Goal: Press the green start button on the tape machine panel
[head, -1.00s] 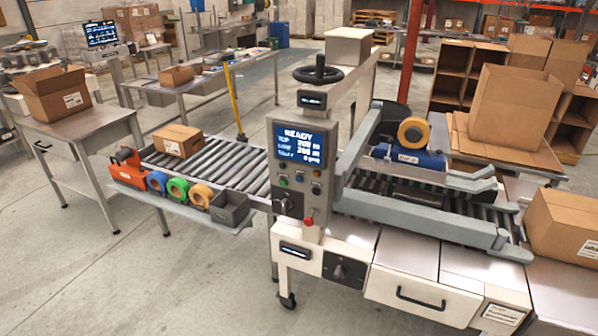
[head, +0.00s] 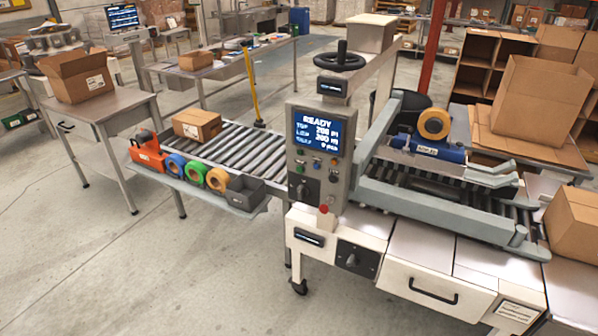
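The tape machine's grey control panel (head: 343,172) stands upright near the middle of the head view, facing me. Its blue screen (head: 319,134) reads READY. A dark rotary switch (head: 298,188) and a red knob (head: 323,209) sit lower on the panel. My gripper is not in view, and nothing covers the panel.
A roller conveyor (head: 245,147) with a carton (head: 197,125) runs left of the panel. A side shelf holds tape rolls (head: 196,172) and a grey bin (head: 245,188). The machine's white base (head: 420,248) juts forward below. The floor at front left is clear.

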